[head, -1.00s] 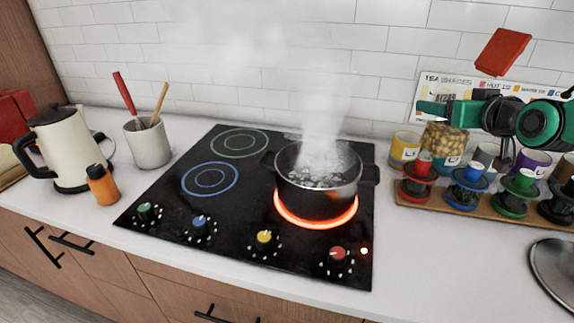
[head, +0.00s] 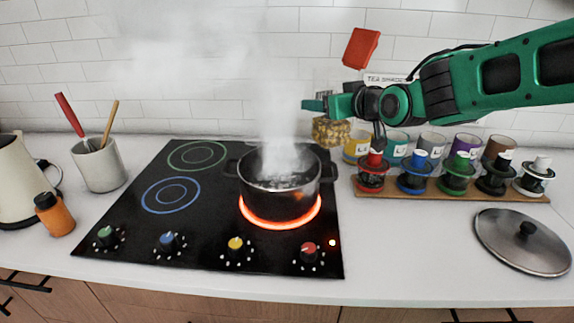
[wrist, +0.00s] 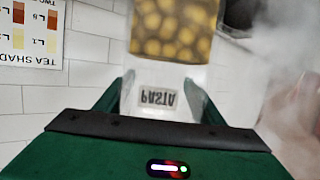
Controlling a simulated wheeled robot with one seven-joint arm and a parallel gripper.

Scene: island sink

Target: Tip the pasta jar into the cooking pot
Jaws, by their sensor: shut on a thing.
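The pasta jar (head: 331,132) is clear, with yellow pasta in its lower part. My gripper (head: 318,104) is shut on its upper part and holds it upright, up at the right and back of the pot in the head view. In the wrist view the jar's "PASTA" label (wrist: 158,98) sits upside down between my fingers, with pasta (wrist: 175,25) beyond it. The black cooking pot (head: 280,195) stands on the glowing front-right burner. It has no lid on and steams heavily; its contents are blurred by steam.
The pot's lid (head: 500,238) lies on the right counter. A wooden rack (head: 455,192) of coloured spools and several labelled canisters (head: 397,145) stand right of the stove. The utensil crock (head: 100,168), orange bottle (head: 55,215) and kettle (head: 15,185) are at the left.

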